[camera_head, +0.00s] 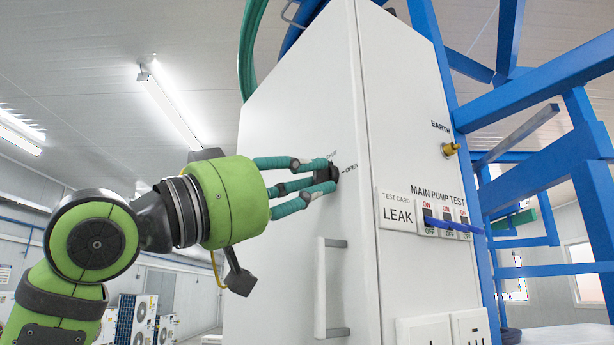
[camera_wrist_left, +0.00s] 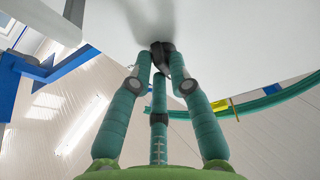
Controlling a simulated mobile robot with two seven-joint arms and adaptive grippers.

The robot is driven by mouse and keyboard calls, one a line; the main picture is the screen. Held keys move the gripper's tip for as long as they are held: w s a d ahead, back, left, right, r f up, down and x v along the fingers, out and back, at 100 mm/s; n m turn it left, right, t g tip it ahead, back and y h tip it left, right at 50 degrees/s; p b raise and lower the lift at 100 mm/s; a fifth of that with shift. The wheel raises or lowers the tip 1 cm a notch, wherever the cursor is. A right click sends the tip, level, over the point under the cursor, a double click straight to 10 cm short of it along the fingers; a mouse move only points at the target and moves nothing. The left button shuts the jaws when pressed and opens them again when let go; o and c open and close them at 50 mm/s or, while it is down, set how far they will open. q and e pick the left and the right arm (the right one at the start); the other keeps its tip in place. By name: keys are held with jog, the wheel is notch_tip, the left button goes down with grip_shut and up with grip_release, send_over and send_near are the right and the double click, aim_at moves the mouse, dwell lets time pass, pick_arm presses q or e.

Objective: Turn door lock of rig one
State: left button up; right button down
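The door lock is a small black knob (camera_head: 331,173) on the white cabinet door (camera_head: 290,110), beside printed "SHUT" and "OPEN" marks. My left gripper (camera_head: 322,175) comes in from the left with its teal fingers pointed at the door. Its fingertips are closed in around the knob and hide part of it. In the left wrist view the fingers converge on the black knob (camera_wrist_left: 161,50), with one finger on each side and a third below. How the knob is turned is hard to tell. My right gripper is not in view.
A white door handle (camera_head: 322,288) stands out below the lock. The cabinet's side panel carries a "LEAK" card (camera_head: 397,212), pump test switches (camera_head: 446,222) and a yellow earth terminal (camera_head: 450,149). Blue frame beams (camera_head: 540,185) stand at the right. Free air lies left of the door.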

pick_arm(q)
grip_shut()
jog(key=shift+a+m, duration=0.1)
jog(key=shift+m, duration=0.4)
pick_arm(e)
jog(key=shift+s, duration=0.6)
pick_arm(q)
jog(key=m+g, duration=0.1)
jog(key=m, duration=0.1)
jog(key=m+g+h, duration=0.1)
jog(key=m+g, duration=0.1)
jog(key=m, duration=0.1)
jog(key=shift+w+a, duration=0.1)
jog(key=shift+w, duration=0.1)
jog(key=shift+w+a+r+m+g+y, duration=0.15)
jog(key=shift+m+g+y, duration=0.55)
jog(key=shift+m, duration=2.05)
jog(key=shift+w+a+r+m+g+y, duration=0.15)
jog(key=shift+m+g, duration=1.15)
jog(key=shift+m, duration=1.4)
jog(key=shift+w+r+m+g+y, duration=0.3)
jog(key=shift+m+g, duration=0.7)
jog(key=shift+m, duration=1.75)
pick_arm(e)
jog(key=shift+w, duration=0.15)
pick_arm(q)
jog(key=shift+s, duration=0.1)
jog(key=o, duration=0.6)
grip_release()
jog(key=shift+f, duration=0.1)
